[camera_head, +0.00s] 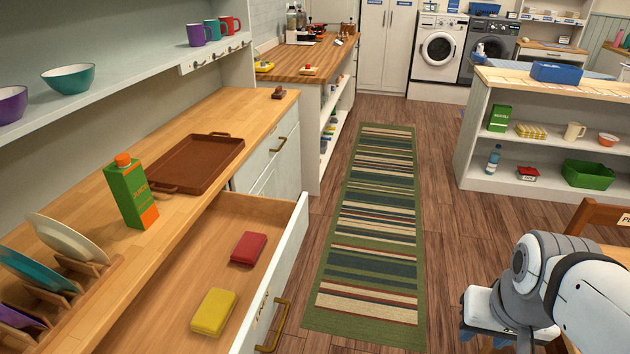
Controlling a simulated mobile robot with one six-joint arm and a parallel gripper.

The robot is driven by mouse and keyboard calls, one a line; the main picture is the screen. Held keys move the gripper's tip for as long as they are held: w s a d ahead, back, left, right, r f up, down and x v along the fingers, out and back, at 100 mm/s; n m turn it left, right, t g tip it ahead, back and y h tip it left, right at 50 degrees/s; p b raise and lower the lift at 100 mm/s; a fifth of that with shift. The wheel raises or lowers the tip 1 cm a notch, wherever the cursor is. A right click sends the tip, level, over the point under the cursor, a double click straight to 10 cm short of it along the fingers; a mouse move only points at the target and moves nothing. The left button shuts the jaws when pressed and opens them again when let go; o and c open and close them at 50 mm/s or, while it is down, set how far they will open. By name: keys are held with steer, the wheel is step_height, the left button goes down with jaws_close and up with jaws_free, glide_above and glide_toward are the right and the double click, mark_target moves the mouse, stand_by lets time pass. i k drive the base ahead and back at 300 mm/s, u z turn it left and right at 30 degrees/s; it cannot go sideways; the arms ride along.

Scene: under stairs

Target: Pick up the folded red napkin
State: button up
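The folded red napkin (248,248) lies flat in the open drawer (190,287), toward its far end. A folded yellow napkin (213,312) lies nearer to me in the same drawer, apart from the red one. My gripper (500,345) is at the lower right edge of the view, over the floor and well to the right of the drawer. Its fingers are mostly cut off by the bottom edge, so I cannot see whether they are open or shut.
The drawer front (280,283) with its brass handle stands out over the floor. An orange-and-green carton (130,192), a brown tray (195,165) and a plate rack (75,300) stand on the counter beside it. A striped rug (375,220) covers the clear aisle. A wooden chair (597,215) is at right.

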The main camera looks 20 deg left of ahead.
mark_target(249, 248)
steer(key=i, duration=1.05)
steer(key=u, duration=2.5)
steer(key=i, duration=0.5)
steer(key=z, duration=0.15)
